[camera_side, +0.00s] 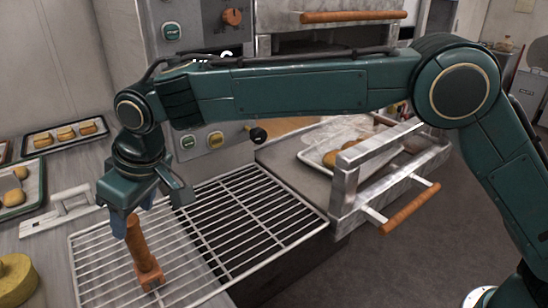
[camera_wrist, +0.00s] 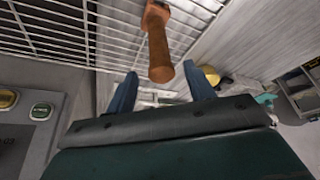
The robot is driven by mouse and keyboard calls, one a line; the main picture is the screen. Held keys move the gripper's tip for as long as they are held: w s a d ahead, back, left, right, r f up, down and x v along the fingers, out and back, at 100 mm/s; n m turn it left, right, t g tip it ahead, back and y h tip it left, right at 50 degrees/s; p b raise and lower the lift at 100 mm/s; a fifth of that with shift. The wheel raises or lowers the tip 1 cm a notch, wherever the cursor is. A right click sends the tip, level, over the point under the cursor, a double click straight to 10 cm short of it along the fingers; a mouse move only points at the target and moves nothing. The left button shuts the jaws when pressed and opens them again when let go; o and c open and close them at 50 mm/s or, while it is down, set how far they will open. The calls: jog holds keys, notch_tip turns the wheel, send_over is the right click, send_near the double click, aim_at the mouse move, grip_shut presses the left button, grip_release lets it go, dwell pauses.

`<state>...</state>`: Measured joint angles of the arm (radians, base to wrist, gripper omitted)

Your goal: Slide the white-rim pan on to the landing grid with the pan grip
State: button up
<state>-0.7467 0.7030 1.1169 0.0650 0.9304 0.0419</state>
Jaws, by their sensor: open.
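The pan grip (camera_side: 141,252), a brown handle with a wider foot, stands slightly tilted on the landing grid (camera_side: 268,201), a wire rack. My gripper (camera_side: 133,214) is open just above the handle's top. In the wrist view the handle (camera_wrist: 160,50) appears ahead of my gripper (camera_wrist: 160,78), its near end about level with the gap between the blue fingertips. I see no contact. A pale-rimmed pan (camera_side: 381,166) with turnovers lies in the opening at the right, partly hidden by metal rails; it looks like the white-rim pan.
An open metal front with a brown bar handle (camera_side: 410,208) stands right of the grid. At left are a tray of turnovers (camera_side: 37,150), a green tray (camera_side: 33,207), a white fixture (camera_side: 60,209) and a yellow round object (camera_side: 17,279). Control panels rise behind the grid.

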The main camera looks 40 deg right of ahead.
aim_at(131, 232)
jog(key=shift+x, duration=3.25)
grip_shut()
jog(key=shift+r, duration=0.1)
jog(key=shift+a+r, duration=0.1)
jog(key=shift+r, duration=2.35)
jog(key=shift+f, duration=0.1)
